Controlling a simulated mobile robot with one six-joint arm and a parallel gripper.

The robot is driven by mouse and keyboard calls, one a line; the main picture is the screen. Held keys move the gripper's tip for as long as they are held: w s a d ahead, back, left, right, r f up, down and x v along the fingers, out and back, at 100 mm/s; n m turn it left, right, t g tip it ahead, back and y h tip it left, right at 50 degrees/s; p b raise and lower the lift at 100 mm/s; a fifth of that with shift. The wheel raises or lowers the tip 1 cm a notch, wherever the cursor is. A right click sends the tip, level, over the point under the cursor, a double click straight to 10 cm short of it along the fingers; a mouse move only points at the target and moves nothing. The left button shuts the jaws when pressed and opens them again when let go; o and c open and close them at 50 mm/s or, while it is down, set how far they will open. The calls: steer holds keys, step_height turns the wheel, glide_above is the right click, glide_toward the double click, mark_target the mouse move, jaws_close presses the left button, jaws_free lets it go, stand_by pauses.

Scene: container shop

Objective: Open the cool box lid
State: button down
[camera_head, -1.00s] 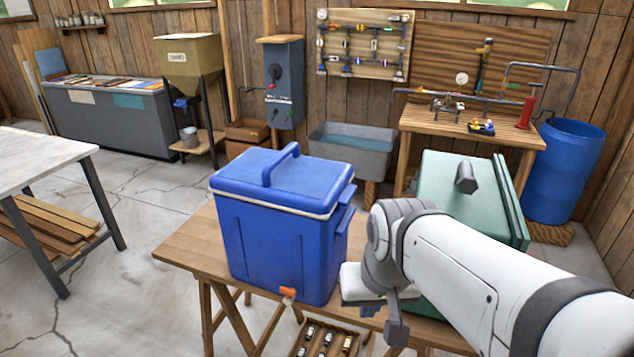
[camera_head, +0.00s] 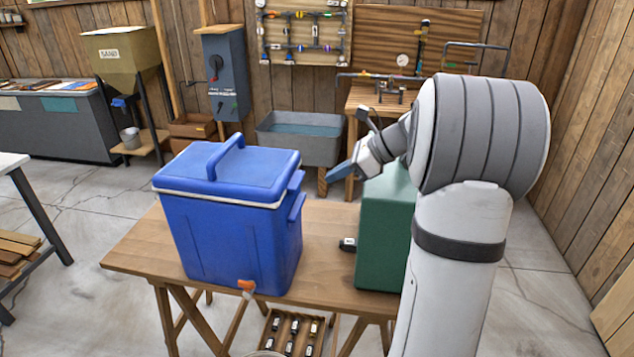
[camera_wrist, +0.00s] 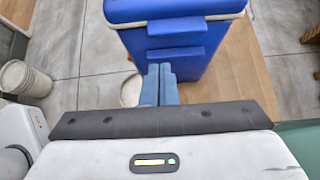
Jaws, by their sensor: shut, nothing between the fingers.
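The blue cool box (camera_head: 235,240) stands upright on the wooden table in the head view. Its blue lid (camera_head: 228,172) is down on the body, with a pale rim line below it and a raised handle (camera_head: 226,158) on top. Two ledges stick out from its right side. My gripper (camera_head: 335,176) is to the right of the box at about lid height, apart from it, shut and empty. In the wrist view my gripper's blue fingers (camera_wrist: 158,72) are together and point toward the box's side ledges (camera_wrist: 176,42); the lid edge (camera_wrist: 175,10) is at the top.
A green box (camera_head: 383,235) stands on the table (camera_head: 325,262) right of the cool box, partly behind my arm. An orange tap (camera_head: 246,286) sticks out low at the cool box's front. Table space between the two boxes is mostly clear.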

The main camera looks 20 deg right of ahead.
steer(key=p+x, duration=0.1)
steer(key=x, duration=0.8)
steer(key=shift+a+f, duration=0.15)
